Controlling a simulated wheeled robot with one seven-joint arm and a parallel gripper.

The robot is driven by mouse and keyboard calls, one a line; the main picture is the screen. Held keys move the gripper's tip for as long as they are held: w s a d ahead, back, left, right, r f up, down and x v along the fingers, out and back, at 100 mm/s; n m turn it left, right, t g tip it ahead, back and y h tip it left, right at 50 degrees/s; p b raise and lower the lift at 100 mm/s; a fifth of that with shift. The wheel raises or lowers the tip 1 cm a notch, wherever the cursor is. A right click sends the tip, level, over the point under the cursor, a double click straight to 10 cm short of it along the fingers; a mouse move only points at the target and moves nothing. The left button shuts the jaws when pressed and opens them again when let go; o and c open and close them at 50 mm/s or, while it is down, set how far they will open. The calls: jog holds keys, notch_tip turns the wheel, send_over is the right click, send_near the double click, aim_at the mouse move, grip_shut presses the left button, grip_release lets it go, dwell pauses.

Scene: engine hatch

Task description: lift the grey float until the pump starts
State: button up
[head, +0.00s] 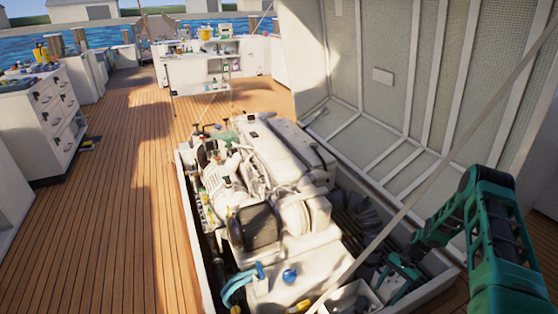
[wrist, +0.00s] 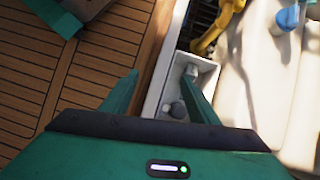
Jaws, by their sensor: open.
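A white open box (wrist: 207,80) lies ahead of my gripper in the wrist view, with small grey rounded pieces inside. One grey piece (wrist: 191,71) is near the box's far end, and a lower one (wrist: 178,110) is partly beside my right finger. I take these to be the grey float area, but cannot tell which piece is the float. My gripper (wrist: 160,78) is open and empty, its right finger overlapping the box in the view and its left finger over the deck. In the head view the gripper (head: 388,284) is beside the white box (head: 338,302) at the bottom.
The white engine (head: 270,165) fills the hatch, left of the box in the head view. A blue handle (head: 240,284) and a blue cap (head: 290,276) are near it. A yellow pipe (wrist: 215,28) passes beyond the box. The raised hatch lid (head: 385,100) stands at right. Open deck (head: 110,230) lies left.

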jog(key=s+d+r+n+h, duration=0.1)
jog(key=d+r+h, duration=0.15)
jog(key=r, duration=1.35)
jog(key=d+r+n+h, duration=0.1)
jog(key=d+r, duration=0.2)
jog(key=r, duration=1.3)
jog(key=s+a+r+n+t+h, duration=0.1)
jog(key=s+r, duration=0.3)
jog(key=r, duration=0.4)
jog(key=s+a+r, duration=0.1)
jog(key=s+r, duration=0.4)
jog(key=r, duration=0.2)
jog(key=s+a+r, duration=0.2)
jog(key=s+r, duration=0.1)
jog(key=s, duration=0.4)
jog(key=s+a+r+n+t, duration=0.1)
jog(key=s+a+r, duration=0.1)
jog(key=s, duration=0.6)
jog(key=s+a+r+t, duration=0.1)
jog(key=s+a+r, duration=0.1)
jog(key=s+r, duration=0.3)
jog(key=s, duration=0.2)
jog(key=shift+s+n, duration=0.3)
jog(key=shift+n, duration=0.1)
jog(key=shift+w, duration=0.15)
